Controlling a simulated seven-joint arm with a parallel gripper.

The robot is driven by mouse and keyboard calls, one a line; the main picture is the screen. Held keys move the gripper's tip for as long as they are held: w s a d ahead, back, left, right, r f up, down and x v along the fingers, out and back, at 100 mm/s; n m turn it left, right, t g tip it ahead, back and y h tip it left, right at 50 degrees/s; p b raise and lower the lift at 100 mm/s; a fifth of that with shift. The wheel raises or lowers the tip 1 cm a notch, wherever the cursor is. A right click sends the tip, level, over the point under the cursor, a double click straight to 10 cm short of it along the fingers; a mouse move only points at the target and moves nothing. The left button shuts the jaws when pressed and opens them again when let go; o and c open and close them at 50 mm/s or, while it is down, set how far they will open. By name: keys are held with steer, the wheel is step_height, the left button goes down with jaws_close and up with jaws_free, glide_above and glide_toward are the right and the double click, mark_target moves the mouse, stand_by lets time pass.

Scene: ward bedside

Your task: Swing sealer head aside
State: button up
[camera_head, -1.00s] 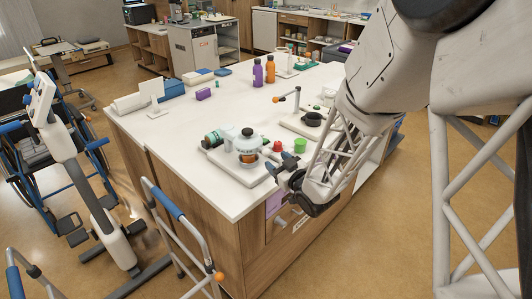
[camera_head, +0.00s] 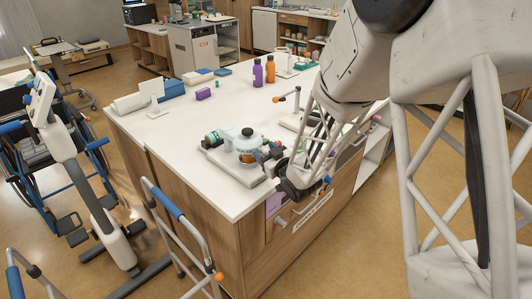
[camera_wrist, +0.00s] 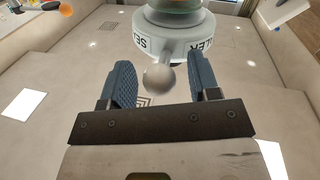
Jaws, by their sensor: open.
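The sealer (camera_head: 248,147) stands on a pale base plate on the near part of the counter, with a clear round body and a dark knob on top. In the wrist view, its light grey head (camera_wrist: 178,38) carries partly readable lettering and has a grey ball-ended handle (camera_wrist: 160,76) pointing at my gripper. My gripper (camera_head: 269,156) is at the sealer's right side. In the wrist view, my gripper (camera_wrist: 159,62) is open, with one blue ridged finger on each side of the ball; gaps show on both sides.
A teal-ended cylinder (camera_head: 212,138) lies left of the sealer. Purple (camera_head: 257,75) and orange (camera_head: 270,70) bottles stand farther back. The counter's left middle (camera_head: 185,122) is mostly clear.

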jaws_close()
steer(key=shift+s+a, duration=0.1)
stand_by(0.3)
